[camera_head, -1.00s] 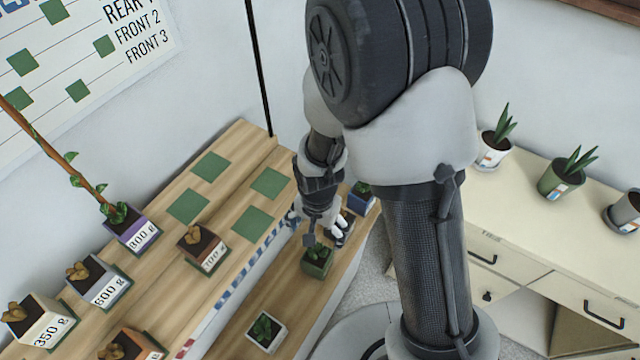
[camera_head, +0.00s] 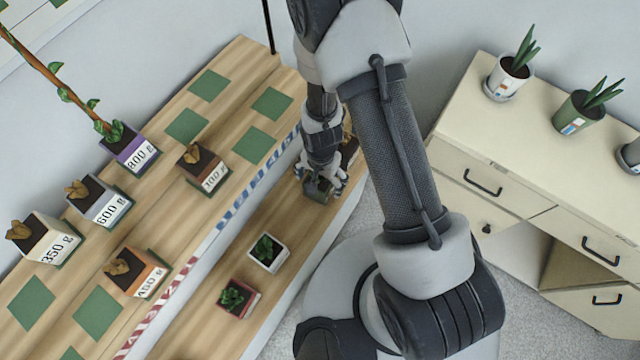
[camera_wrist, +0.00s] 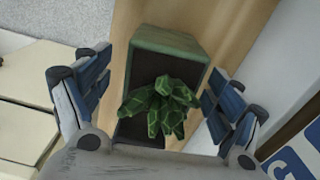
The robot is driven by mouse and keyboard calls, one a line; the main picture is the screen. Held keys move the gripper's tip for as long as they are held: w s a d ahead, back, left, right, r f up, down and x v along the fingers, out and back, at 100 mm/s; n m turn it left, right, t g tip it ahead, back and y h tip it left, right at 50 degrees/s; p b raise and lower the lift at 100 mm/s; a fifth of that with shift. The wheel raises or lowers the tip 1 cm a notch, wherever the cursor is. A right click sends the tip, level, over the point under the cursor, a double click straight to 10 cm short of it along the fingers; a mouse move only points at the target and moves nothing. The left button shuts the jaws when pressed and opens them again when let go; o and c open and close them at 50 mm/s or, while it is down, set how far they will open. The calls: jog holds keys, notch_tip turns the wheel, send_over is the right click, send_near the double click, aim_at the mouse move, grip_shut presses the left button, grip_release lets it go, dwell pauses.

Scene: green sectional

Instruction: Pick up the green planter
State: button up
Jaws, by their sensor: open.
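The green planter (camera_head: 317,189) is a small square pot with a leafy plant, on the lower wooden shelf. In the head view my gripper (camera_head: 323,180) is down at it and partly hides it. In the wrist view the green planter (camera_wrist: 168,42) stands between the two fingers of my gripper (camera_wrist: 156,84), its leaves (camera_wrist: 160,108) in the middle. The fingers are open, one on each side, with gaps visible between them and the pot. The near part of the pot is hidden by the leaves and my gripper.
On the same shelf, a white planter (camera_head: 268,254) and a red planter (camera_head: 239,298) stand nearer, and a brown-topped planter (camera_head: 349,150) stands close behind. The upper step (camera_head: 215,225) holds weight-labelled pots and green squares. A cream cabinet (camera_head: 470,140) with pots is at right.

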notch_tip(320, 180, down, 5)
jog(key=shift+w+f+b, duration=0.1)
jog(key=shift+f+b, duration=0.05)
jog(key=shift+b, duration=1)
jog(key=shift+c, duration=0.3)
jog(key=c, duration=1.2)
